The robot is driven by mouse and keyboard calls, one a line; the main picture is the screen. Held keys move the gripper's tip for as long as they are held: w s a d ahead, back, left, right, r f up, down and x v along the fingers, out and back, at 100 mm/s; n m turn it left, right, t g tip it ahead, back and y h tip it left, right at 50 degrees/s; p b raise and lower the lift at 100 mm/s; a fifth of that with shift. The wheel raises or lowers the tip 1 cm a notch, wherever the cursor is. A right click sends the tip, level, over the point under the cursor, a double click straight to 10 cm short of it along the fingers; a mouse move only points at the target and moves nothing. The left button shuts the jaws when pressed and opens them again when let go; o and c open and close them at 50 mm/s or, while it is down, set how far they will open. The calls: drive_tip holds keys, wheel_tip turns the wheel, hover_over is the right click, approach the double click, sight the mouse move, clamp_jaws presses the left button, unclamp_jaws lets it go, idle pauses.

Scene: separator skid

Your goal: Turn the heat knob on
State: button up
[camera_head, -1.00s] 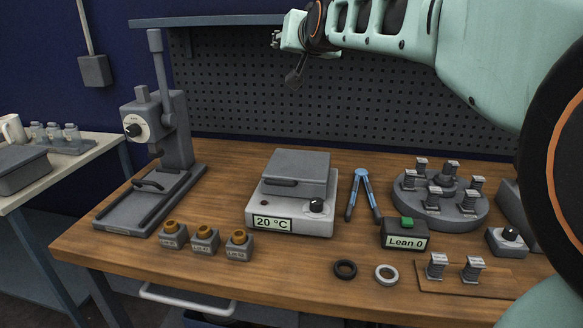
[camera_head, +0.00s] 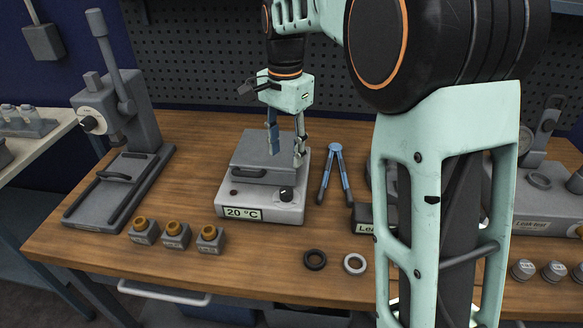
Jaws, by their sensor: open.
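The heater (camera_head: 240,209) is a light grey box with a dark grey lidded block (camera_head: 262,172) on top. Its front display (camera_head: 242,213) reads 20 °C. The black heat knob (camera_head: 287,194) with a pale mark is at the front right of the heater. My gripper (camera_head: 285,156) points down over the right part of the heater block, its two fingers spread and empty. The fingertips are behind and above the knob in the picture and appear apart from it. The knob is not hidden.
A press (camera_head: 118,135) stands at the left. Several small grey blocks with brass tops (camera_head: 174,234) sit in front of it. My arm hides much of the right side.

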sight(287, 190)
wheel_tip(287, 190, down, 11)
drive_tip(key=shift+s+r, duration=0.1)
drive_tip(key=shift+s, duration=0.05)
idle(0.4)
clamp_jaws()
